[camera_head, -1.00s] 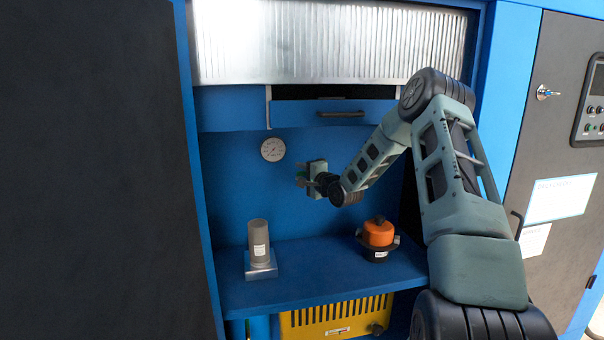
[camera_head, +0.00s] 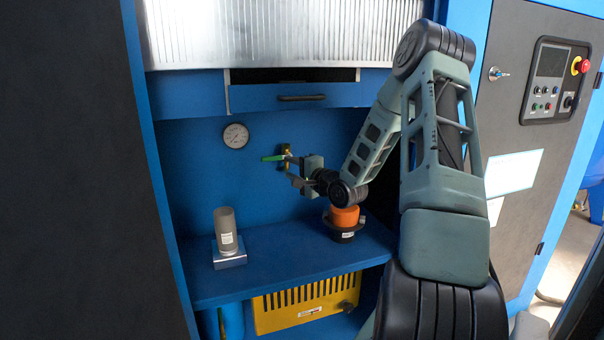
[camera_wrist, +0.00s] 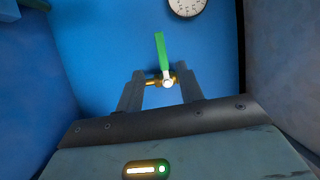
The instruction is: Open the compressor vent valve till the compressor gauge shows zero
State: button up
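The vent valve has a green lever (camera_head: 273,158) on a brass body (camera_head: 287,154), on the blue back wall. The lever lies about level, pointing left in the head view. In the wrist view the green lever (camera_wrist: 160,50) points up from the brass body (camera_wrist: 155,83). My gripper (camera_head: 293,168) is beside the valve, to its lower right. In the wrist view my gripper (camera_wrist: 160,76) has its fingers apart, with the valve body showing between them; contact cannot be told. The round white gauge (camera_head: 235,135) is left of the valve; its reading is too small to tell. It is partly cut off in the wrist view (camera_wrist: 187,6).
A blue shelf (camera_head: 275,262) below carries a grey cylinder (camera_head: 226,232) on a block and an orange-topped black part (camera_head: 344,218). A drawer with a dark handle (camera_head: 302,98) is above. A yellow slotted box (camera_head: 305,300) is under the shelf. A control panel (camera_head: 555,80) is at right.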

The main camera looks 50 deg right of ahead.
jog(key=shift+s+a, duration=0.2)
jog(key=shift+s, duration=0.9)
jog(key=shift+s+a, duration=0.15)
jog(key=shift+s, duration=0.9)
